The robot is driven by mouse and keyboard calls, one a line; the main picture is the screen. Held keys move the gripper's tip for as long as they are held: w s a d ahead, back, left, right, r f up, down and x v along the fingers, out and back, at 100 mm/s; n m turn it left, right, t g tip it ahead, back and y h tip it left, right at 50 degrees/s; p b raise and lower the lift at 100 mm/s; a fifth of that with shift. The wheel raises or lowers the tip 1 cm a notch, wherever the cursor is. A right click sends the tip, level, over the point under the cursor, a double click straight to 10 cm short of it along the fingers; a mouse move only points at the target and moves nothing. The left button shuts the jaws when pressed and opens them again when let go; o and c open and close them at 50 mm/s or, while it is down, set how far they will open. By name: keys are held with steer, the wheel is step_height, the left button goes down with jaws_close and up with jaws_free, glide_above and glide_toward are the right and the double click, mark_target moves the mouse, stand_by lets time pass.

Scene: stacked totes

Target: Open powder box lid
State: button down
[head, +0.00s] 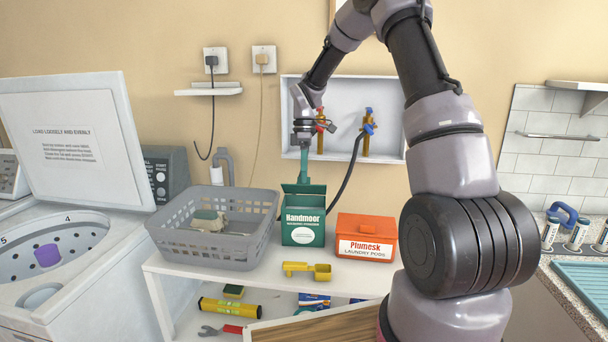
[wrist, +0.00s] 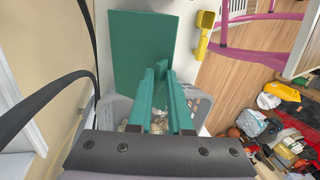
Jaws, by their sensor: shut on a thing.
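The powder box (head: 303,228) is a dark green carton labelled Handmoor. It stands upright on the white shelf top, between the grey basket and the orange box. Its green lid (head: 290,188) stands raised at the top of the box. My gripper (head: 304,180) comes down from above and is shut on the lid. In the wrist view a broad green panel of the powder box (wrist: 140,50) lies just beyond my gripper's teal fingers (wrist: 166,68). The fingertips hide the gripped edge, and the inside of the box cannot be made out.
A grey basket (head: 168,240) holding a sponge and cloth stands close left. An orange Plumesk box (head: 366,228) stands close right. A yellow scoop (head: 306,270) lies in front. A wall recess with taps (head: 367,130) and a black hose is behind. An open washer (head: 50,285) is at left.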

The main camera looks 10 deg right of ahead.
stand_by(0.7)
steer(key=c, duration=1)
jaws_free()
steer(key=v, duration=1.1)
